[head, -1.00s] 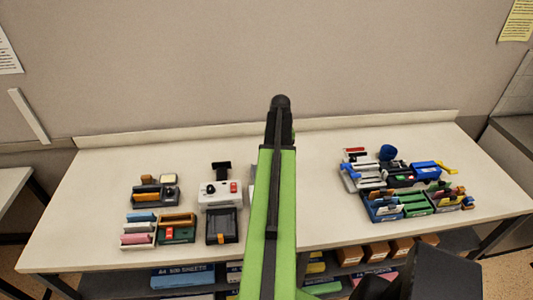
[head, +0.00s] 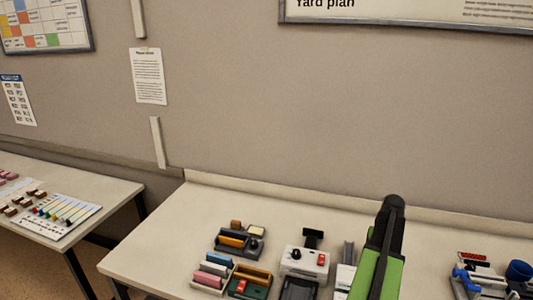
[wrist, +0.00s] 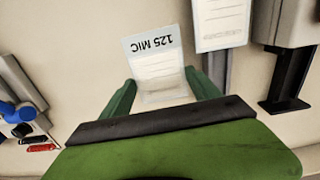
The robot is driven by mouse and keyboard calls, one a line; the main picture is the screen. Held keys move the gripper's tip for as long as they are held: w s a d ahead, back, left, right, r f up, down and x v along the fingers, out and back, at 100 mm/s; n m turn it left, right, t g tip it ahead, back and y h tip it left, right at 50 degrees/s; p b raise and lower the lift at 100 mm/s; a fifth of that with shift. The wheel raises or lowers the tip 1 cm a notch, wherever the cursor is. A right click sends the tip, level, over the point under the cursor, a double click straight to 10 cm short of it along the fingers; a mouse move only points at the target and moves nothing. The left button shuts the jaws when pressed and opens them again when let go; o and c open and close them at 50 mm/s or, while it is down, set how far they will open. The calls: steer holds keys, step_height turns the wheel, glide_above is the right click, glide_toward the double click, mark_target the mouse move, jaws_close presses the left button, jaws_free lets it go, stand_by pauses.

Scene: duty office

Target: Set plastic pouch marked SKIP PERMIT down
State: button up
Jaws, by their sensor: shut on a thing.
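My gripper (wrist: 160,78) shows in the wrist view, its two green fingers on either side of a pale pouch (wrist: 157,62). It is shut on this pouch. The pouch has a grey band that reads "125 MIC" upside down, with faint lines below; I cannot read SKIP PERMIT on it. The pale worktop (wrist: 80,50) lies beneath, and the gap between pouch and worktop is hard to judge. In the head view my arm hides the fingers and the pouch.
Another white labelled sheet (wrist: 220,22) lies just right of the pouch. Beside it is a grey device with a black part (wrist: 287,80).

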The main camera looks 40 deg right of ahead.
steer(key=s+r+p, duration=0.7)
steer(key=s, duration=0.4)
steer(key=w+f+b, duration=0.2)
steer(key=w, duration=0.1)
steer(key=w+f+b, duration=0.3)
steer(key=w, duration=0.1)
steer(key=w+f+b, duration=0.2)
steer(key=w, duration=0.1)
steer(key=shift+w+d+f+b, duration=0.35)
steer(key=shift+w+d+b, duration=0.05)
steer(key=shift+w, duration=0.4)
step_height(320, 180, down, 4)
steer(key=b, duration=0.4)
steer(key=shift+f, duration=0.2)
steer(key=shift+r, duration=0.2)
steer(key=shift+f, duration=0.15)
steer(key=o, duration=1.3)
